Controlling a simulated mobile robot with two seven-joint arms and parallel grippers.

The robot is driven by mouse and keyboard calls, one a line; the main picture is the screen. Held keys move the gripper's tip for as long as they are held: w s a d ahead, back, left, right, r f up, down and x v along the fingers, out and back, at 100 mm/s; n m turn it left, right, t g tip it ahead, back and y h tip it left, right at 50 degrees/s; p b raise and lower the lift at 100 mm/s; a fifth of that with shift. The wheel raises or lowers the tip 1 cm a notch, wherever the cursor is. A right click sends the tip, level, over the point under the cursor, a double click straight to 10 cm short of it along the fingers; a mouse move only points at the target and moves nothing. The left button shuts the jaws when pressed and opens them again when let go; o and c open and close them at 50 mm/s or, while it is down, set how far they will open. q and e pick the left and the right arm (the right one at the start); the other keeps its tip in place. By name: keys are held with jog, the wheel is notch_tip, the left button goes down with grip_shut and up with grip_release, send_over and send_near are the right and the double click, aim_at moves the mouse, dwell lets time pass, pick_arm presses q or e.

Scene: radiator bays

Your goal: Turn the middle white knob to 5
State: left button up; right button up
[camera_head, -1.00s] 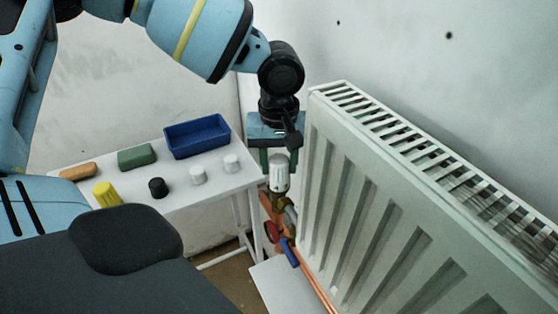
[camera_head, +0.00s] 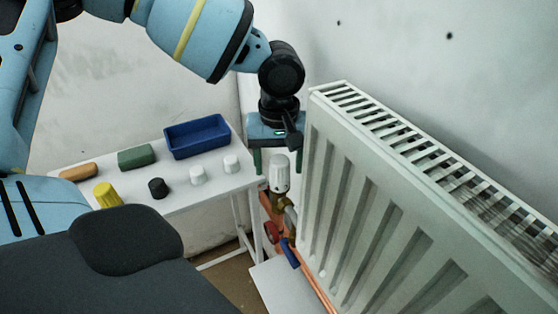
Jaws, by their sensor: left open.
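A white ribbed knob (camera_head: 279,178) sits upright on a brass valve at the near left end of the radiator. The number it is set to is too small to read. My left gripper (camera_head: 278,165) points down from above it, open, with one green finger on each side of the knob's top. The finger at left stands clear of the knob. My right gripper is not in view.
The white radiator (camera_head: 390,215) stands close to the right of the valve. Copper pipe, a red handle (camera_head: 271,232) and a blue handle (camera_head: 290,253) lie below. The white table (camera_head: 225,183) holds a blue tray (camera_head: 197,151), a yellow knob, a black knob and two blocks.

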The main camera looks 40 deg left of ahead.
aim_at(279, 159)
pick_arm(q)
jog(key=shift+r, duration=3.85)
jog(key=shift+r+p, duration=0.1)
jog(key=shift+p, duration=0.2)
